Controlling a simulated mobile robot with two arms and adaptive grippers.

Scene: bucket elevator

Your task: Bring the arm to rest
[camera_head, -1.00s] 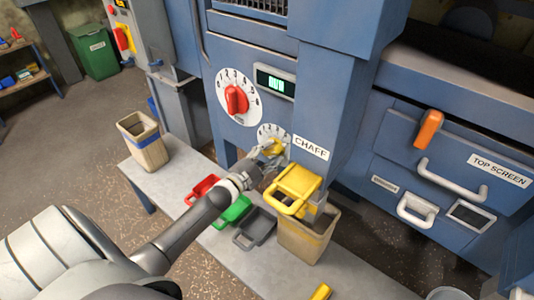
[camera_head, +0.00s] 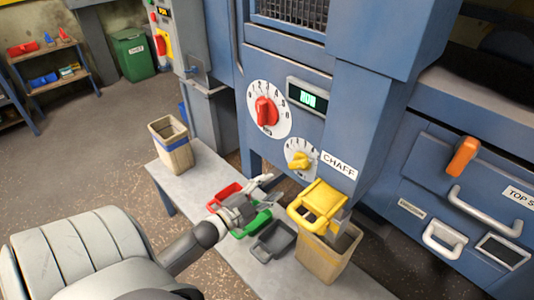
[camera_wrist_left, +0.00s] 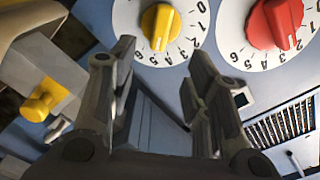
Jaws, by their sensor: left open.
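My left gripper (camera_head: 262,192) is open and empty in the head view, in front of the blue machine and below its dials. In the left wrist view its two fingers (camera_wrist_left: 160,90) stand apart with nothing between them. The yellow knob (camera_head: 299,160) is on the small dial, above and apart from the gripper; it also shows in the left wrist view (camera_wrist_left: 160,25). The red knob (camera_head: 265,110) on the large dial is higher up and shows at the upper right of the wrist view (camera_wrist_left: 275,22). My right gripper is not in view.
A yellow handle (camera_head: 318,203) sits under the CHAFF label, above a tan bin (camera_head: 325,262). Red (camera_head: 222,197), green (camera_head: 258,222) and grey (camera_head: 274,242) scoops lie on the bench (camera_head: 198,185) beneath the gripper. Another tan bin (camera_head: 172,150) stands at the bench's left end.

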